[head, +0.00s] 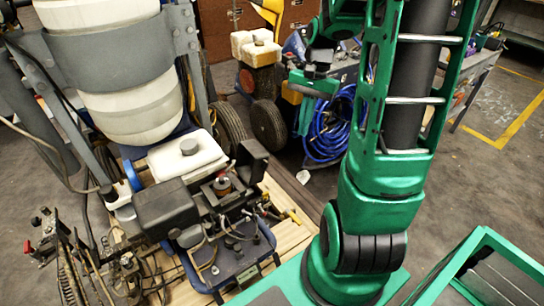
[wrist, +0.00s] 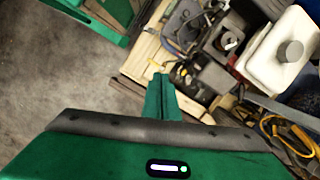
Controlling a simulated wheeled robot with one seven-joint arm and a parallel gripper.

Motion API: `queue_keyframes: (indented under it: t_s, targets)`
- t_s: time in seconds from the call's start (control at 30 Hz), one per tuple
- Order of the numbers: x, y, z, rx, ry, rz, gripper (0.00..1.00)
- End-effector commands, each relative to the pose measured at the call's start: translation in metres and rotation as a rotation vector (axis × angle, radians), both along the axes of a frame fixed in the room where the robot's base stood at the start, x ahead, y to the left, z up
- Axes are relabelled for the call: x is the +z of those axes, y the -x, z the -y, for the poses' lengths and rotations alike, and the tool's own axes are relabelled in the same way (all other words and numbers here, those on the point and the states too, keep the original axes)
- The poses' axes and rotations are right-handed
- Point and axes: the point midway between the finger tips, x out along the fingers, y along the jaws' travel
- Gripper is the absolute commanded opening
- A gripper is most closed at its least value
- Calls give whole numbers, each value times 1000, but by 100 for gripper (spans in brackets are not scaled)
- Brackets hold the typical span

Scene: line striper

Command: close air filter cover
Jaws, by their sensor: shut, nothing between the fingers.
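The line striper's engine (head: 215,215) sits low on the machine in the head view, beside a white tank (head: 185,155). A dark box-like cover (head: 165,207) is at its left. A black panel (head: 252,160) stands tilted up at its right rear; I cannot tell for certain which of these is the air filter cover. My gripper (head: 304,128) hangs to the right of and above the engine, apart from it. In the wrist view my gripper (wrist: 162,78) has its green fingers together and empty, with engine parts beyond and to the right.
The striper stands on a wooden pallet (head: 290,235). Behind are a second machine with a wheel (head: 268,125), a coiled blue hose (head: 325,135) and a workbench (head: 470,85). Cables and levers (head: 75,260) crowd the front left. Open floor lies at the right.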

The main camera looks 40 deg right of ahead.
Motion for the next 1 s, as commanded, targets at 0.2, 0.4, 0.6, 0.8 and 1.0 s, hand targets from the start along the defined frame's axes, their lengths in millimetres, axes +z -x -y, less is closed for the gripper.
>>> queue_keyframes:
  t_s: [0.2,0.4,0.6,0.8,1.0]
  targets:
    - [-45,-45,22,-192,-117,-39,0]
    - [-79,-76,37,-345,-223,-65,0]
    - [-94,-89,44,-420,-278,-77,0]
    - [-106,-91,38,-429,-285,-79,0]
    - [-134,-90,22,-428,-285,-82,0]
